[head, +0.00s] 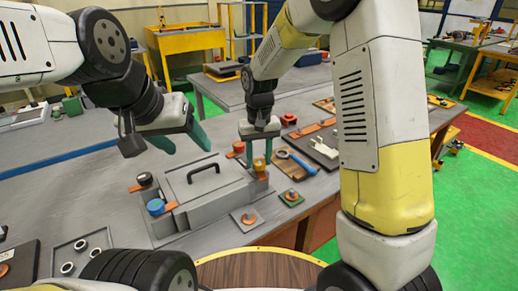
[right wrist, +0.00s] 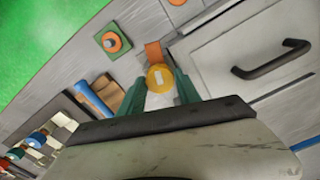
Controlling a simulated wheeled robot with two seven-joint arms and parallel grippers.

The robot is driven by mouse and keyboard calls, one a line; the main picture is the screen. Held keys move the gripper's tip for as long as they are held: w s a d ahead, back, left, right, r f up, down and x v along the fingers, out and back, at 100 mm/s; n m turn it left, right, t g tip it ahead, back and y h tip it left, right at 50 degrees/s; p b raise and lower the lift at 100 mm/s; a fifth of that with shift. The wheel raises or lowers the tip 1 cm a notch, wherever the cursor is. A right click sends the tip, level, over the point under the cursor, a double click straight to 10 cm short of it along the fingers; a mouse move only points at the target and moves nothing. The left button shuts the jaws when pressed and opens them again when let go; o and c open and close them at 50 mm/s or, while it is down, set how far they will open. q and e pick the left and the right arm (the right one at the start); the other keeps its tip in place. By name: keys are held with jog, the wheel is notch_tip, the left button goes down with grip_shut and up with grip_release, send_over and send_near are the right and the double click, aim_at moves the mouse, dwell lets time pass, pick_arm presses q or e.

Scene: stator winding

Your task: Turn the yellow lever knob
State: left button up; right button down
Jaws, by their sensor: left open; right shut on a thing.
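The yellow lever knob (head: 259,164) sits at the right end of a grey box (head: 212,190). It also shows in the right wrist view (right wrist: 160,78) as a round yellow cap with a pale slot mark, beside an orange lever piece (right wrist: 153,54). My right gripper (head: 258,158) comes down from above, with its green fingers on either side of the knob, shut on it. In the right wrist view the fingers (right wrist: 161,92) flank the knob closely. My left gripper (head: 185,142) is open and empty, above the back left of the box.
The box lid has a black handle (head: 204,167). A blue knob (head: 156,206) and a black knob (head: 145,179) stand at its left end. Small plates with orange knobs (head: 291,195) and a blue-handled tool (head: 298,162) lie to the right. Round rings (head: 80,245) lie front left.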

aim_at(259, 162)
jog(key=m, duration=0.6)
jog(key=shift+w+r, duration=0.15)
jog(key=m, duration=0.6)
jog(key=shift+a+m, duration=0.1)
jog(key=shift+m, duration=0.3)
jog(key=c, duration=0.9)
grip_release()
jog(key=shift+o, duration=0.2)
notch_tip(259, 162, up, 8)
jog(key=shift+f, duration=0.15)
